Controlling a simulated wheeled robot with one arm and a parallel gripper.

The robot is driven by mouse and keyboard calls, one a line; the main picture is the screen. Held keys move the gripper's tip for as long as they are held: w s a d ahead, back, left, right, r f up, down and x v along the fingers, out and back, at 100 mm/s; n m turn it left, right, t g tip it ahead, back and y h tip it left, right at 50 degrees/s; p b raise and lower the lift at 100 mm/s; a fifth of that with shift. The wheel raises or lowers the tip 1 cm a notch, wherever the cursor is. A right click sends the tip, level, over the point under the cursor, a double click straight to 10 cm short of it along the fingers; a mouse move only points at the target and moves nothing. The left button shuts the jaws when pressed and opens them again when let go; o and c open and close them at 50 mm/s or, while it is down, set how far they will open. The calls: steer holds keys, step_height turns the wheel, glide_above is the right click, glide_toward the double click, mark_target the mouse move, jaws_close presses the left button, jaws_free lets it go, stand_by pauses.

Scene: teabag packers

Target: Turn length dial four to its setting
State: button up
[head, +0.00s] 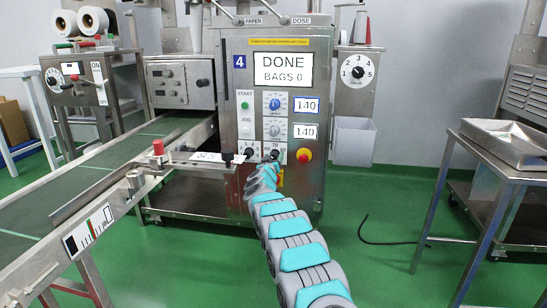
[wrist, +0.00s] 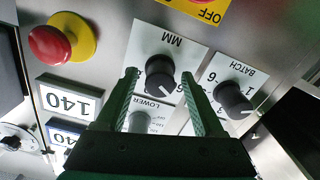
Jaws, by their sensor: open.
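Machine four's panel (head: 280,75) carries a black knob labelled MM (wrist: 160,70), the likely length dial; it also shows small in the head view (head: 276,154). In the wrist view, turned upside down, its white pointer line slants to the lower right. My gripper (wrist: 159,73) is open, with one green finger on each side of this knob. I cannot tell whether the fingertips touch it. The scale around the knob is mostly hidden by the knob and the fingers. In the head view my arm reaches up to the panel and the fingers are too small to make out.
A black BATCH knob (wrist: 233,98) sits close beside the right finger. A red emergency stop (wrist: 55,42) is to the left. A grey LOWER dial (wrist: 140,121) and two 140 displays (wrist: 69,101) are nearby. A conveyor (head: 95,175) runs left of the machine.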

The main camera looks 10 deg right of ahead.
steer(key=shift+w+d, duration=0.1)
steer(key=shift+w, duration=0.1)
jaws_close()
stand_by(0.6)
